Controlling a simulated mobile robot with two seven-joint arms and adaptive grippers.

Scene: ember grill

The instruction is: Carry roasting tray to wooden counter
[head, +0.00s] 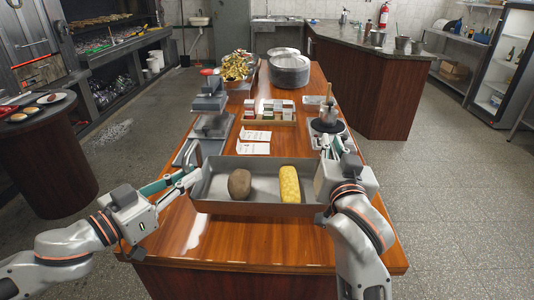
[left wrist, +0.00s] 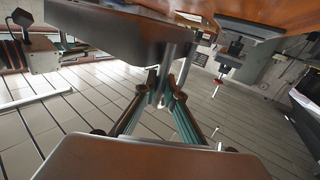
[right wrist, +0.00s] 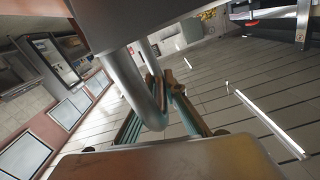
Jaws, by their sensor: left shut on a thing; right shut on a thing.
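The grey metal roasting tray (head: 260,209) is over the near end of the glossy wooden counter (head: 178,240) in the head view. I cannot tell whether its base touches the wood. It looks about level. A brown potato (head: 239,184) and a yellow corn cob (head: 289,184) lie apart in it. My left gripper (head: 194,178) is at the tray's left end, shut on its handle, which shows in the left wrist view (left wrist: 166,68). My right gripper (head: 325,150) is at the right end, shut on the other handle, seen in the right wrist view (right wrist: 146,88).
Beyond the tray stand white cards (head: 255,135), a box of small packets (head: 268,122), a scale (head: 210,122) and large pots (head: 289,72). A round table with plates (head: 35,110) is at left. Bare wood shows in front of the tray.

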